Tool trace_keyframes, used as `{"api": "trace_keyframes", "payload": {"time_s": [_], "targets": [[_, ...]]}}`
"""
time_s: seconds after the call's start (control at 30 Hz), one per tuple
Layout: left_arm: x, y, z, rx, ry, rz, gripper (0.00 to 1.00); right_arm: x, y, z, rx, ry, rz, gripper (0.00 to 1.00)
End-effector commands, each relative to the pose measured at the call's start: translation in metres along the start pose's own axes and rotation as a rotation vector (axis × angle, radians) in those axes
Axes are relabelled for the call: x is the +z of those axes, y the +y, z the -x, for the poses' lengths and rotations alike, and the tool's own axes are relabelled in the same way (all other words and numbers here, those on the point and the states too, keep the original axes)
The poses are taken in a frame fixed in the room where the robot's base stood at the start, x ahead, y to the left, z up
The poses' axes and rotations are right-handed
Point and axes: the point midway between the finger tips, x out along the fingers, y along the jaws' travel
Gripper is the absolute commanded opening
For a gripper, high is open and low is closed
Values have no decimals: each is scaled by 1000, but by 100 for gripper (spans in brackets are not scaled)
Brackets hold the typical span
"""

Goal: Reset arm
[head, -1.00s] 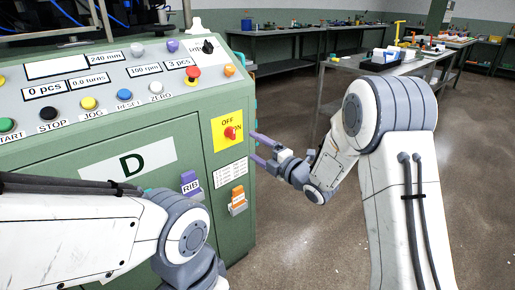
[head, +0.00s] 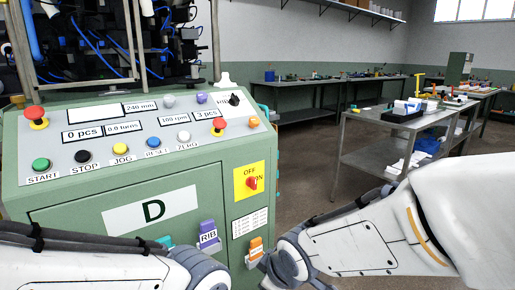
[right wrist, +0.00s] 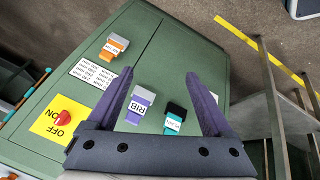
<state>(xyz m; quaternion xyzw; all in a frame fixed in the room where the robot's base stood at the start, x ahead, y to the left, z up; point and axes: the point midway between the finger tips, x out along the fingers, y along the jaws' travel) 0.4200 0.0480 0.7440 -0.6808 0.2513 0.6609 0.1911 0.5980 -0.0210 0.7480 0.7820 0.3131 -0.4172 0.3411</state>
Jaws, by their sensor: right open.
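My right arm (head: 365,235) crosses the lower right of the head view, and its gripper is out of that frame. In the right wrist view my right gripper (right wrist: 160,73) is open, with nothing between its two purple fingers. Past the fingers is the green machine cabinet (right wrist: 170,50), with a purple RIB tag (right wrist: 140,106) and a teal tag (right wrist: 173,120) on it. Part of my left arm (head: 90,262) shows at the lower left of the head view. My left gripper is not in view.
The control panel (head: 60,120) with coloured buttons stands at the left. A red rotary switch (head: 252,183) sits on a yellow plate, with an orange tag (head: 256,248) below. A metal workbench (head: 370,140) stands to the right. Floor shows between machine and bench.

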Motion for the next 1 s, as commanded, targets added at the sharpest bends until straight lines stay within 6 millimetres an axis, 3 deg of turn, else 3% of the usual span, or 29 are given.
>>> {"api": "trace_keyframes", "payload": {"time_s": [0.1,0.37,0.4,0.77,1.0], "targets": [[0,0,0,0,0,0,50,34,-49,28,-107,-135,-149,85],[0,0,0,0,0,0,50,102,-127,86,-267,-420,-374,85],[0,1,18,0,-1,0,50,94,-121,101,-266,-425,-380,85],[-6,8,112,0,0,0,50,54,-94,180,-263,-421,-377,85],[-11,14,197,0,0,0,50,18,-70,254,-263,-421,-376,85]]}}
